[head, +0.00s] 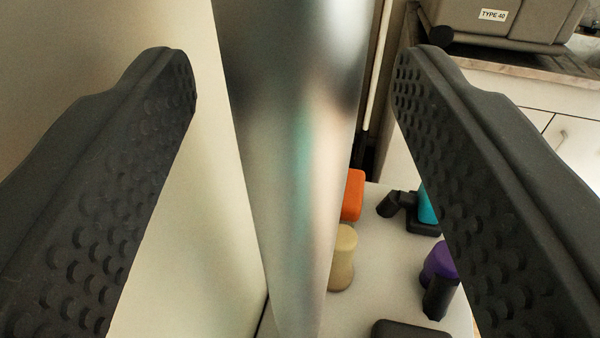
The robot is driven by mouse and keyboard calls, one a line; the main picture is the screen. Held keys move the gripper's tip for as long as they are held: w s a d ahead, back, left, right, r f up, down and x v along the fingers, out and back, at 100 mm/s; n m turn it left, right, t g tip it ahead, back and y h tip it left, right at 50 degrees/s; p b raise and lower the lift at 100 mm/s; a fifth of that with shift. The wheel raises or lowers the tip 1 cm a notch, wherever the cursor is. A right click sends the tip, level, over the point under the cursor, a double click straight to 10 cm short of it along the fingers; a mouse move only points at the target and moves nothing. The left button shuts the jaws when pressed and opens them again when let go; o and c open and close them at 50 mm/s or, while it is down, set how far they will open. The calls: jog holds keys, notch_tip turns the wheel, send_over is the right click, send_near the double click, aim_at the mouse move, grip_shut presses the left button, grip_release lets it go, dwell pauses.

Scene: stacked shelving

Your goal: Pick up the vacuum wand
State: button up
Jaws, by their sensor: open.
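A shiny metal tube, which looks like the vacuum wand (290,170), stands upright in the middle of the head view. It runs from the top edge to near the bottom and narrows downward. My gripper (298,75) is open, with one dark dimpled finger on each side of the tube. Visible gaps separate both fingers from the tube in the picture. Whether the tube is fully between the pads in depth I cannot tell. Its top end is out of view.
A pale wall or panel (200,230) is close on the left. Behind the tube, a light surface (385,305) holds orange (353,195), beige (342,255), teal (428,206) and purple (438,262) items. A grey case (500,25) sits on a counter at upper right.

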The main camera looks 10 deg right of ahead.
jog(key=w, duration=0.3)
jog(key=shift+w+d, duration=0.15)
jog(key=shift+d, duration=0.05)
jog(key=shift+r, duration=0.1)
grip_shut()
